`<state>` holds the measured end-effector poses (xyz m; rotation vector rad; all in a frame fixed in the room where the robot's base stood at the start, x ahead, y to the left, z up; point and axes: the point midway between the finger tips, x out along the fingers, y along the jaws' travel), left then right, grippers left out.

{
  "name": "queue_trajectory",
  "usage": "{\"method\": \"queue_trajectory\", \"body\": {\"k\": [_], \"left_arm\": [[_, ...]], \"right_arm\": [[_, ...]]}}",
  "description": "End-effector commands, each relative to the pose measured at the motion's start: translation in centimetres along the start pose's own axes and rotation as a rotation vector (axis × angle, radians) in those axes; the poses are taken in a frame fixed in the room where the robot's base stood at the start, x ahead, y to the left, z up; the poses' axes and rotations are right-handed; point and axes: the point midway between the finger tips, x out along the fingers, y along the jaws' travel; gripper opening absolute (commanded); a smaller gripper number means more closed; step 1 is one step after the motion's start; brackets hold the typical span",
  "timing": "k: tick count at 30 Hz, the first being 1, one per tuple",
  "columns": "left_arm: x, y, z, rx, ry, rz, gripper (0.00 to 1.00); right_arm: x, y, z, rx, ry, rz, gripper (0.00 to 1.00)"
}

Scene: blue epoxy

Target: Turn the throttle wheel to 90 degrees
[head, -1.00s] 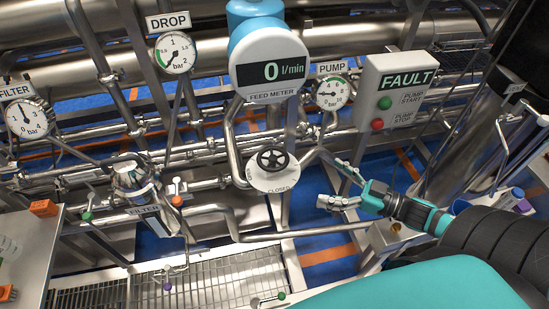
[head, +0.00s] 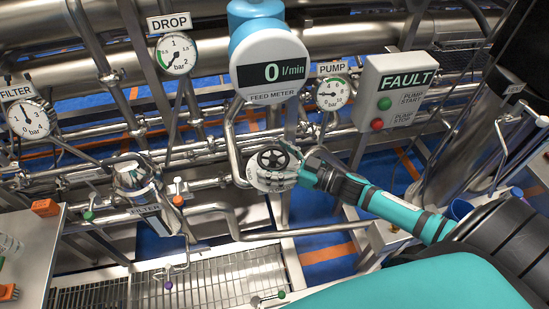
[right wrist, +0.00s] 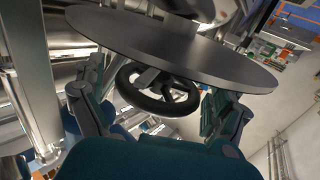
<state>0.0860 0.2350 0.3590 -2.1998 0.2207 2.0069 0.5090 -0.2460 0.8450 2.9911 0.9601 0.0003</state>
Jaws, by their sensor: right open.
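The throttle wheel (head: 273,158) is a small black handwheel with spokes, in front of a round white dial plate (head: 258,180) in the middle of the head view. My right gripper (head: 287,168) is at the right side of the wheel, its fingers partly covering the plate and its lettering. In the right wrist view the wheel (right wrist: 157,88) appears between the two spread fingers (right wrist: 157,108), with the dial plate (right wrist: 175,45) as a dark disc beyond it. The gripper is open; I cannot tell whether a finger touches the rim. My left gripper is not in view.
The feed meter (head: 271,72) above the wheel reads 0 l/min. A FAULT box (head: 398,92) with green and red buttons is at the upper right. The pump gauge (head: 332,94) and several steel pipes (head: 215,208) surround the wheel closely.

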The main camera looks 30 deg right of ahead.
Motion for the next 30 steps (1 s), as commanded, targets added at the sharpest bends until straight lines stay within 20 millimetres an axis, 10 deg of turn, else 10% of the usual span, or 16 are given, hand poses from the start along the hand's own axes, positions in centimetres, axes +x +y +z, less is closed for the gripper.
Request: {"method": "queue_trajectory", "body": {"k": [6,18,30], "left_arm": [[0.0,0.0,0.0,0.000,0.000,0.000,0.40],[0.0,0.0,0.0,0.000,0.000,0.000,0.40],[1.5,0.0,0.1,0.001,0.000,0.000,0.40]], "right_arm": [[0.0,0.0,0.0,0.000,-0.001,0.000,0.99],[0.0,0.0,0.0,0.000,-0.001,0.000,0.47],[0.1,0.3,0.3,-0.011,-0.001,-0.150,0.46]]}}
